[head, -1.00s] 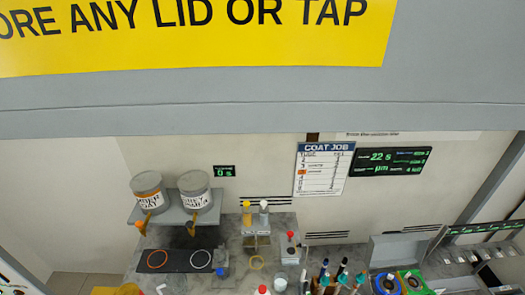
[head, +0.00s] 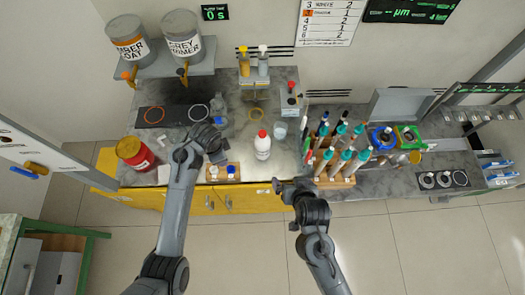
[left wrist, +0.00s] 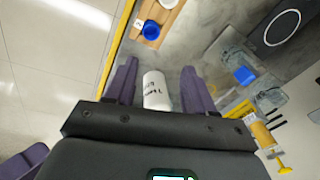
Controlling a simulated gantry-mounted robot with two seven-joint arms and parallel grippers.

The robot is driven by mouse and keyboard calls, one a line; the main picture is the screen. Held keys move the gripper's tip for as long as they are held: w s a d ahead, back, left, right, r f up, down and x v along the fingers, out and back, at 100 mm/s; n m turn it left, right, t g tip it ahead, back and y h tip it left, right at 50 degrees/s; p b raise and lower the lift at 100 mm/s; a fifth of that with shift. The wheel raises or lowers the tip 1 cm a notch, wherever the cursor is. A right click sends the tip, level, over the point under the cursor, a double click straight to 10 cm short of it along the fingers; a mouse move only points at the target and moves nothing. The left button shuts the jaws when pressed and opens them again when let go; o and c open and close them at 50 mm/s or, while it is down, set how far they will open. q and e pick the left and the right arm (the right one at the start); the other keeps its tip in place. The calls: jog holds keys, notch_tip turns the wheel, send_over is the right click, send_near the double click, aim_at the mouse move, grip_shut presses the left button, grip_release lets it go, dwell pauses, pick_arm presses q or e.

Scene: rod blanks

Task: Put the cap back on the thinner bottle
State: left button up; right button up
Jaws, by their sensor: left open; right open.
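The thinner bottle (head: 263,149) is white and stands upright on the grey bench with a red cap (head: 262,134) on its top. In the left wrist view the bottle (left wrist: 157,92) shows between the finger outlines, its lettering upside down and its top hidden by my gripper. I cannot tell its distance from the fingers there. My left gripper (head: 216,152) is open, left of the bottle in the head view; its spread fingers show in the left wrist view (left wrist: 158,84). My right gripper (head: 280,186) is open at the bench's front edge, below and right of the bottle.
A wooden block (head: 207,174) with small white and blue pieces lies by my left gripper. A clear bottle (head: 218,104) stands behind it. A rack of teal-topped tubes (head: 336,180) stands right of my right gripper. A red can (head: 135,153) is at left.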

aim_at(263, 145)
pick_arm(q)
jog(key=w+d+m+b, duration=0.5)
jog(key=w+d+m, duration=0.2)
jog(key=w, duration=0.2)
jog(key=d+r+m+b, duration=0.2)
jog(key=w+d+r+m+g+b, duration=0.1)
jog(key=d+r+m+b, duration=0.1)
jog(key=m, duration=0.1)
jog(key=d+r+m+b, duration=0.1)
jog(key=d+m+b, duration=0.1)
jog(key=m, duration=0.1)
jog(key=shift+w+d+r+g, duration=0.25)
jog(key=shift+d+r+g, duration=0.05)
jog(key=shift+d+r, duration=0.1)
jog(key=shift+s+d+r+m+b, duration=0.25)
jog(key=shift+r+m, duration=0.15)
jog(key=shift+m, duration=0.15)
jog(key=shift+s+d+r+m+b, duration=0.1)
jog(key=shift+d+r+m+b, duration=0.1)
jog(key=shift+r+m, duration=0.25)
pick_arm(e)
jog(key=w+a+f+t+h, duration=0.2)
jog(key=w+a+f+t, duration=0.3)
jog(key=w+a+f, duration=0.5)
jog(key=shift+w+m+t+h, duration=0.3)
jog(key=shift+w+t+h, duration=0.05)
jog(key=shift+t+h, duration=0.05)
pick_arm(q)
jog(key=shift+f, duration=0.1)
